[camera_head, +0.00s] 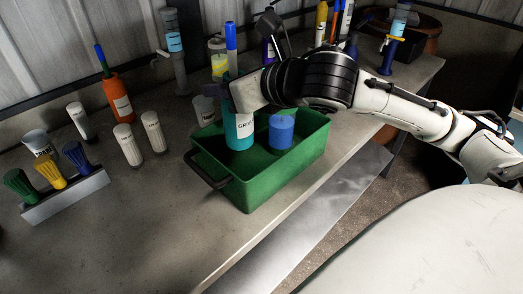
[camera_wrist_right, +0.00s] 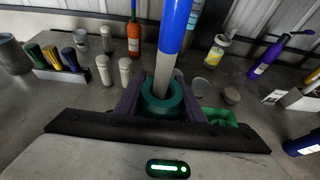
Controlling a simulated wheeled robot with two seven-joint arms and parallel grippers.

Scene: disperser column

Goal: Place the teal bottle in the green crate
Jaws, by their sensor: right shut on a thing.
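The teal bottle (camera_head: 239,131) is upright, with a white label and a long neck with a blue top. In the head view its lower part shows inside the left half of the green crate (camera_head: 256,189); I cannot tell whether its base touches the crate floor. My right gripper (camera_head: 243,97) is shut around its upper part from above the crate. In the right wrist view the teal bottle's collar (camera_wrist_right: 163,104) sits between the two fingers of my right gripper (camera_wrist_right: 162,92), with the blue top rising toward the camera. My left gripper is not in view.
A blue cylinder (camera_head: 281,132) stands in the crate's right part. Left on the bench are an orange bottle (camera_head: 118,97), white shakers (camera_head: 128,145) and a brush rack (camera_head: 68,196). Dispenser columns (camera_head: 174,50) stand behind. The bench front left of the crate is clear.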

